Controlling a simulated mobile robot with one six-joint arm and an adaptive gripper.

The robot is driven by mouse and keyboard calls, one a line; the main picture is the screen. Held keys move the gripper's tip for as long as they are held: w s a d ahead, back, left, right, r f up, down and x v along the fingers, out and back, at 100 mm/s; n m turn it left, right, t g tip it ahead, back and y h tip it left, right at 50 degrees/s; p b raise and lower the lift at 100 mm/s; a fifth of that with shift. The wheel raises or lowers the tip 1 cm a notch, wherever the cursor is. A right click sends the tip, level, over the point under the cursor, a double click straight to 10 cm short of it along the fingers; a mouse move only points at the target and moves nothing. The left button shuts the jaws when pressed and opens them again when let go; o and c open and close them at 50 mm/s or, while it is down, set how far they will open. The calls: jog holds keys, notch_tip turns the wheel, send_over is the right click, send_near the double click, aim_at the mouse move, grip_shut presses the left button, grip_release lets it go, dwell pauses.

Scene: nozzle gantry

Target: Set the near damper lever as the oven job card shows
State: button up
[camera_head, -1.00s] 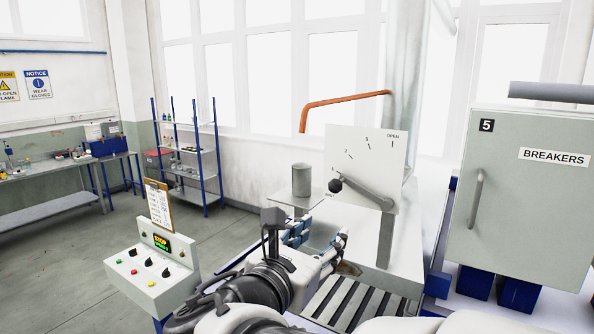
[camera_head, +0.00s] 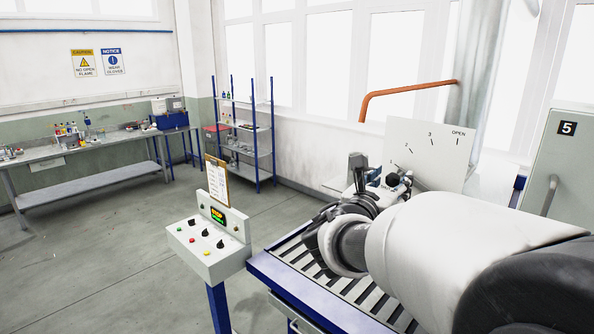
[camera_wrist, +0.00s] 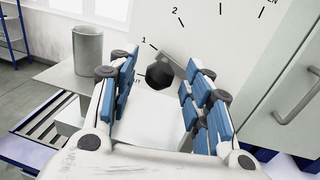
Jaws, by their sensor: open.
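The damper lever's black knob (camera_wrist: 158,76) sits near the shut end of the dial plate (camera_head: 432,150), close below mark 1. Its grey arm runs behind my right finger in the wrist view. My gripper (camera_wrist: 161,88) is open, with blue-padded fingers on either side of the knob in that view; contact is not clear. In the head view my gripper (camera_head: 383,182) is in front of the plate's lower left, and my arm hides most of the lever. A clipboard card (camera_head: 216,182) stands on the control box; its writing is too small to read.
A grey cylinder (camera_wrist: 88,50) stands on a ledge left of the lever. The control box (camera_head: 208,240) is left of the slatted roller table (camera_head: 290,262). A grey cabinet (camera_head: 562,165) is at the right. Open floor lies at the left.

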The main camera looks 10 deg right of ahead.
jog(key=shift+x, duration=1.2)
jog(key=shift+c, duration=0.2)
jog(key=c, duration=0.9)
grip_shut()
jog(key=shift+w, duration=0.1)
